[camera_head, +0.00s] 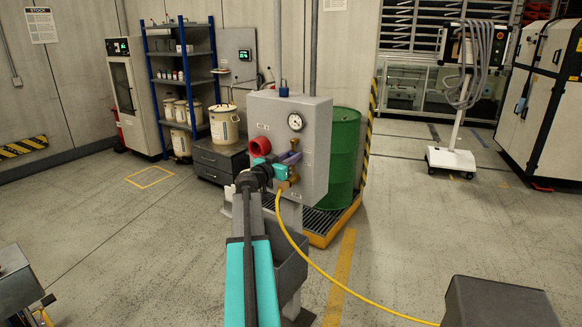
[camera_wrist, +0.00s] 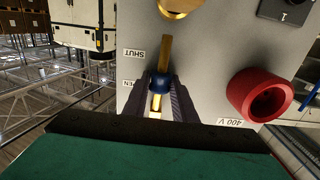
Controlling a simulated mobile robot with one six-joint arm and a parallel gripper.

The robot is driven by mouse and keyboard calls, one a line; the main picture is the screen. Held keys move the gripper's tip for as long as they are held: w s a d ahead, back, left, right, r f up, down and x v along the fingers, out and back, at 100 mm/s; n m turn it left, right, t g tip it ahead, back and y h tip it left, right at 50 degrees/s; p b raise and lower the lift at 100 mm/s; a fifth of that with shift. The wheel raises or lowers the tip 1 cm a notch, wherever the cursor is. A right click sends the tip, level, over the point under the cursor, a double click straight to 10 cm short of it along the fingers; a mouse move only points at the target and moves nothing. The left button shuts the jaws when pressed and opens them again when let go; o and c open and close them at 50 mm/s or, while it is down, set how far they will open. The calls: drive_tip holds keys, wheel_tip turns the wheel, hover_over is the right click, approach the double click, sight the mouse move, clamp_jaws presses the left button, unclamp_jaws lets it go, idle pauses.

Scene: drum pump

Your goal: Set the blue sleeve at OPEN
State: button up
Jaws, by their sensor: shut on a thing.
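The blue sleeve (camera_wrist: 160,82) sits on a brass rod (camera_wrist: 165,50) on the grey panel. The wrist view looks at it upside down. The sleeve is level with the partly hidden OPEN label (camera_wrist: 132,83) and apart from the SHUT label (camera_wrist: 134,54). My gripper (camera_wrist: 161,93) has its two dark fingers on either side of the sleeve and is shut on it. In the head view my gripper (camera_head: 277,172) is at the front of the grey pump box (camera_head: 315,140); the sleeve cannot be made out there.
A red socket (camera_head: 259,146) marked 400 V is close beside my gripper. A gauge (camera_head: 296,122) and a purple lever (camera_head: 291,158) are on the box. A yellow hose (camera_head: 315,268) runs across the floor. A green drum (camera_head: 345,150) stands behind the box.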

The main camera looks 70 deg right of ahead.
drive_tip(key=shift+w+r+b, duration=0.2)
drive_tip(key=shift+r+b, duration=0.15)
drive_tip(key=shift+b, duration=0.25)
idle(0.3)
drive_tip(key=o, duration=0.9)
drive_tip(key=shift+o, duration=0.2)
drive_tip(key=shift+s+f, duration=0.1)
drive_tip(key=shift+a, duration=0.15)
drive_tip(key=shift+b+v, duration=0.95)
drive_tip(key=shift+v, duration=0.5)
drive_tip(key=b+v, duration=0.2)
drive_tip(key=v, duration=0.4)
drive_tip(key=shift+b, duration=0.4)
